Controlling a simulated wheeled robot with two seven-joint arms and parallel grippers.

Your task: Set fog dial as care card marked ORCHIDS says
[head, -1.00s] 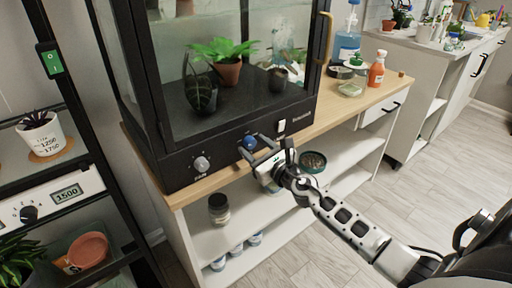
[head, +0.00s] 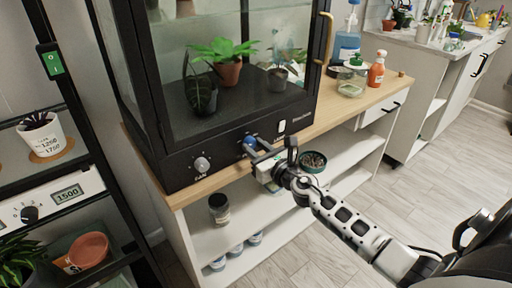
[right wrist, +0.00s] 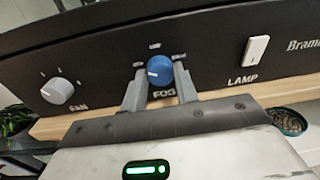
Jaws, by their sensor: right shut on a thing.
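The blue fog dial (right wrist: 160,70) sits on the cabinet's black front panel above the word FOG. Its white mark points to the left in the right wrist view; the small setting labels around it are too small to read surely. My right gripper (right wrist: 161,80) is shut on the dial, one finger on each side. In the head view the right gripper (head: 258,152) is at the dial (head: 249,142), partly covering it. No care card marked ORCHIDS can be made out. My left gripper is not in view.
A grey FAN knob (right wrist: 57,91) is left of the dial and a white LAMP switch (right wrist: 255,50) right of it. The glass cabinet (head: 240,110) holds potted plants. A shelf unit with a 1500 display (head: 68,195) stands at left. Bottles (head: 376,70) stand right of the cabinet.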

